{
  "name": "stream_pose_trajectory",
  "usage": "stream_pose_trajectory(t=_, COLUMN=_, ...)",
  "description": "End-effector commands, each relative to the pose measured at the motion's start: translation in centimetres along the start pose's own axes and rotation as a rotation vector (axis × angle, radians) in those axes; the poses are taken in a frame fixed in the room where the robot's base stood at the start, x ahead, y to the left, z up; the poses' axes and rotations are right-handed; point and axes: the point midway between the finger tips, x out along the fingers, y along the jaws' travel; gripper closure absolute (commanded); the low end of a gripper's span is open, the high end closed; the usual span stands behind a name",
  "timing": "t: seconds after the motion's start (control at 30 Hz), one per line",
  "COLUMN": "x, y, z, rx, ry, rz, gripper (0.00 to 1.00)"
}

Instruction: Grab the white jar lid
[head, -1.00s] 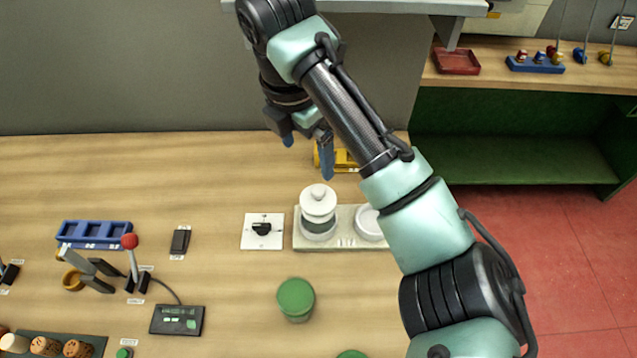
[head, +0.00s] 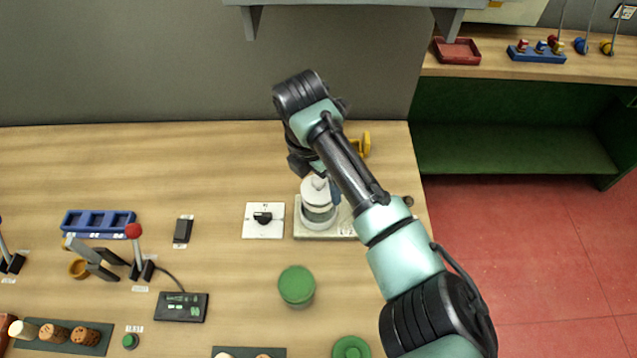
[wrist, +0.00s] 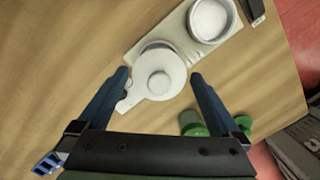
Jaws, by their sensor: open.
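The white jar lid (head: 314,188) has a round knob and sits on a jar (head: 318,216) on a pale base plate (head: 338,230). In the wrist view the lid (wrist: 158,66) lies in the middle, seen from above. My gripper (wrist: 159,75) is open and empty, with one blue finger on each side of the lid in that view. A gap shows between the lid and each fingertip. In the head view one blue finger shows just right of the lid; my arm partly hides the rest. I cannot tell the exact height of the fingertips.
A white open dish (wrist: 210,18) stands beside the jar on the base plate. A rotary switch (head: 263,219) is left of it, and a green-lidded jar (head: 296,286) stands in front. A yellow object (head: 364,145) is behind. A shelf (head: 350,3) hangs above.

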Motion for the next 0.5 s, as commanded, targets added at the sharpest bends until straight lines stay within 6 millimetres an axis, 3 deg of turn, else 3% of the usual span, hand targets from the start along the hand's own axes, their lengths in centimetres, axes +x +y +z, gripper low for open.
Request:
stream_pose_trajectory(t=0.23, x=0.23, y=0.03, z=0.01, rx=0.0, ry=-0.001, rz=0.002, gripper=0.0)
stream_pose_trajectory(t=0.5, x=0.19, y=0.03, z=0.02, rx=0.0, ry=-0.001, rz=0.002, gripper=0.47)
